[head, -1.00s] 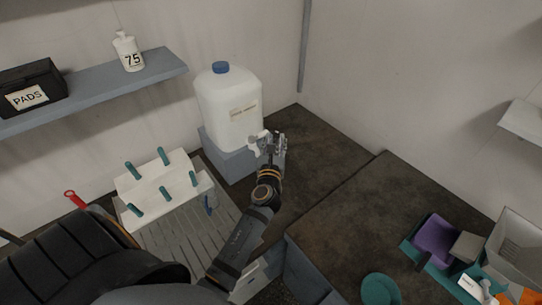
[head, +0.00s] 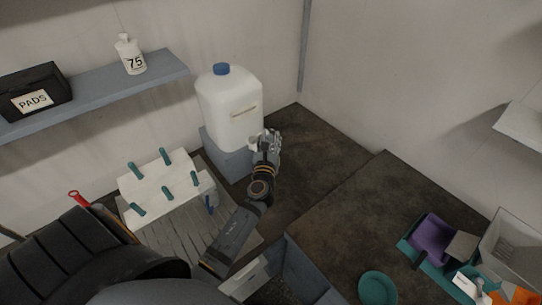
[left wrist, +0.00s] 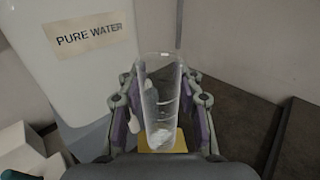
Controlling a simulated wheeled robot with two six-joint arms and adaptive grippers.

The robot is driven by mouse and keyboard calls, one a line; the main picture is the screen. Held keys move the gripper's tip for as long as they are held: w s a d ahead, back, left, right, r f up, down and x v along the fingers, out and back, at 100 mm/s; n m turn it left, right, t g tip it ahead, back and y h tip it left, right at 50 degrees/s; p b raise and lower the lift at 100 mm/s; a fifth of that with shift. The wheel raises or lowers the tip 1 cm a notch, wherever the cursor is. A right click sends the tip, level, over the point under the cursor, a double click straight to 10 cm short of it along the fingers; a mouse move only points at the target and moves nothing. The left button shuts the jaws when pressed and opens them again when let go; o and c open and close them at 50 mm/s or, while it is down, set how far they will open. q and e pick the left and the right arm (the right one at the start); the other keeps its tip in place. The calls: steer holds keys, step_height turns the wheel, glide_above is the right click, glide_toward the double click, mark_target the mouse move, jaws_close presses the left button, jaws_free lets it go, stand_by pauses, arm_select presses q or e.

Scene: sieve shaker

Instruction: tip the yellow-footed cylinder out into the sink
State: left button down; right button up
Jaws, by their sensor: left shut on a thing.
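My left gripper (head: 266,143) is beside the lower right of the big white jug in the head view. In the left wrist view its purple-padded fingers (left wrist: 162,115) are shut on a clear graduated cylinder (left wrist: 160,85) with a yellow foot (left wrist: 162,143). The cylinder looks roughly upright along the gripper, with something whitish low inside it. In the head view the cylinder is too small to make out. A grey-blue basin (head: 308,268), which looks like the sink, opens at the bottom centre, partly behind my arm. My right gripper is not in view.
The jug (head: 228,108) stands on a grey block (head: 229,160). A white rack with teal pegs (head: 158,185) stands on the grooved drainboard (head: 175,238) at left. A teal round dish (head: 378,288) and a teal tray (head: 408,245) lie at right. The brown worktop between is clear.

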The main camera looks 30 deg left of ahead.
arm_select(q)
steer(key=shift+s+d, duration=0.25)
steer(key=shift+d, duration=0.25)
